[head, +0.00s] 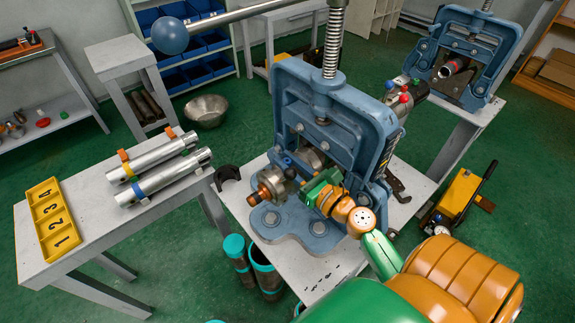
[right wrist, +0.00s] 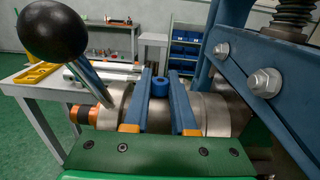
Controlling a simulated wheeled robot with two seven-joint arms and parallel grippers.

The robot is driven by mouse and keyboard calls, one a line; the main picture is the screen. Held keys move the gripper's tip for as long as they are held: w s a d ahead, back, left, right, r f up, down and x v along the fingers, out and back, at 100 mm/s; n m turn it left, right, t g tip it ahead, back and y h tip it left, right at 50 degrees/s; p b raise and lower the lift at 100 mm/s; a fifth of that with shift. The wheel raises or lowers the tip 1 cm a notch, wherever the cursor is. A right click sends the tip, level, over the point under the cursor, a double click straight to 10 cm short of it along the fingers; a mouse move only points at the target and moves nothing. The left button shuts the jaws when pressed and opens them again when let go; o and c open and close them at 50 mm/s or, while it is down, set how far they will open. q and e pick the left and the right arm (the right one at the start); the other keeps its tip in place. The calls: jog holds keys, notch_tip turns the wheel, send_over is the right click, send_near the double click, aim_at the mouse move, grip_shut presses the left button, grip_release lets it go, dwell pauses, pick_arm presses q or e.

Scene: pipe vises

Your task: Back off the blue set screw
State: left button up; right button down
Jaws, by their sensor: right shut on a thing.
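The large blue pipe vise (head: 350,100) stands on a light table, with a threaded spindle at its top. A steel pipe piece with a copper-coloured end (head: 271,186) lies low in front of its frame; it also shows in the right wrist view (right wrist: 115,102). My right gripper (head: 300,170) reaches in from the right at this piece. In the right wrist view its two fingers are closed around the small blue set screw (right wrist: 159,85), which stands up between them above the steel. In the head view the screw is mostly hidden. My left gripper is out of view.
A dark ball-ended lever (right wrist: 52,33) rises left of my right gripper. The vise's long ball-ended handle (head: 170,36) extends left. A left table holds two pipes (head: 160,175) and a yellow numbered tray (head: 50,217). A second vise (head: 465,50) stands behind right.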

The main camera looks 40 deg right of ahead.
jog(key=n+y+b, duration=0.2)
jog(key=shift+f+g+y, duration=0.3)
jog(key=shift+f+y, duration=0.05)
jog(key=shift+y, duration=0.05)
jog(key=shift+r+y, duration=0.2)
jog(key=shift+y, duration=0.1)
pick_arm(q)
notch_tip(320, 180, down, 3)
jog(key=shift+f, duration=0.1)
pick_arm(e)
jog(key=shift+r, duration=0.15)
jog(key=c, duration=1)
grip_release()
